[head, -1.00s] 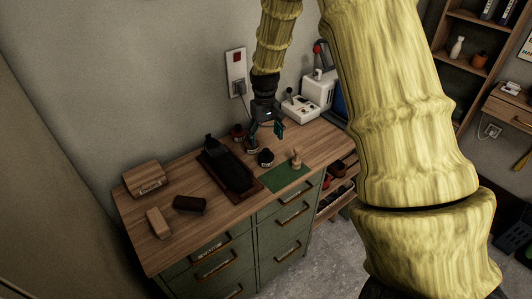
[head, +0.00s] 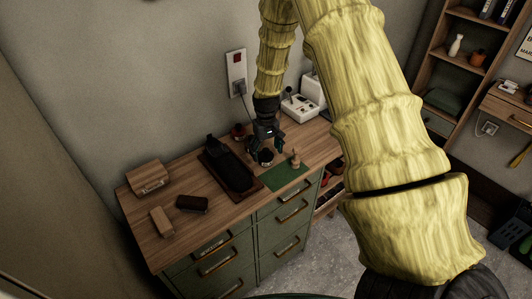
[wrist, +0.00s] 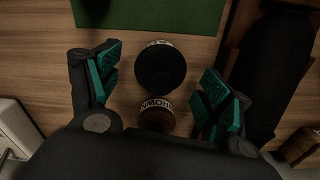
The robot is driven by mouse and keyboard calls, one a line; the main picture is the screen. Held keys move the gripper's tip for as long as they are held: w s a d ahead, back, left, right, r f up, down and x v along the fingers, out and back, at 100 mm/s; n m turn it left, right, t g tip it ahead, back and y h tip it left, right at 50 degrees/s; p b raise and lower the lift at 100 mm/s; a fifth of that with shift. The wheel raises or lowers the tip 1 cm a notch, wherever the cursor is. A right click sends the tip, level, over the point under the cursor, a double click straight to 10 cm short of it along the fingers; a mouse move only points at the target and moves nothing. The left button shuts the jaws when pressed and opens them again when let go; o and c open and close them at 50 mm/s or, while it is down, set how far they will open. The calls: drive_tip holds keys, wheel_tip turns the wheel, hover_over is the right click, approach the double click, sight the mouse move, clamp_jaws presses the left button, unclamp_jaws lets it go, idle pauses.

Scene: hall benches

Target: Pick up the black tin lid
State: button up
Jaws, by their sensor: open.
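The black tin lid (wrist: 160,68) shows in the wrist view as a dark round top on a tin with a pale lettered band. It lies between the spread teal-padded fingers of my gripper (wrist: 158,78), with gaps on both sides. In the head view the black tin (head: 264,157) stands on the wooden top beside a green mat, just below my gripper (head: 268,145), which partly covers it. My gripper is open and empty. A smaller brown-topped tin (wrist: 157,119) with a lettered band stands close to the black one, nearer the palm.
A black shoe-shaped piece on a dark board (head: 230,170) stands left of the tins. The green mat (head: 287,177) bears a small wooden piece (head: 295,159). A reddish tin (head: 238,131) is behind. Brushes (head: 192,203) and a wooden box (head: 148,177) lie left. A white device (head: 300,106) stands behind.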

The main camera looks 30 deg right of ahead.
drive_tip(key=shift+f, duration=0.2)
drive_tip(key=shift+c, duration=0.4)
drive_tip(key=shift+a, duration=0.1)
drive_tip(key=c, duration=1.2)
drive_tip(key=shift+o, duration=0.2)
drive_tip(key=shift+s, duration=0.1)
drive_tip(key=shift+r, duration=0.1)
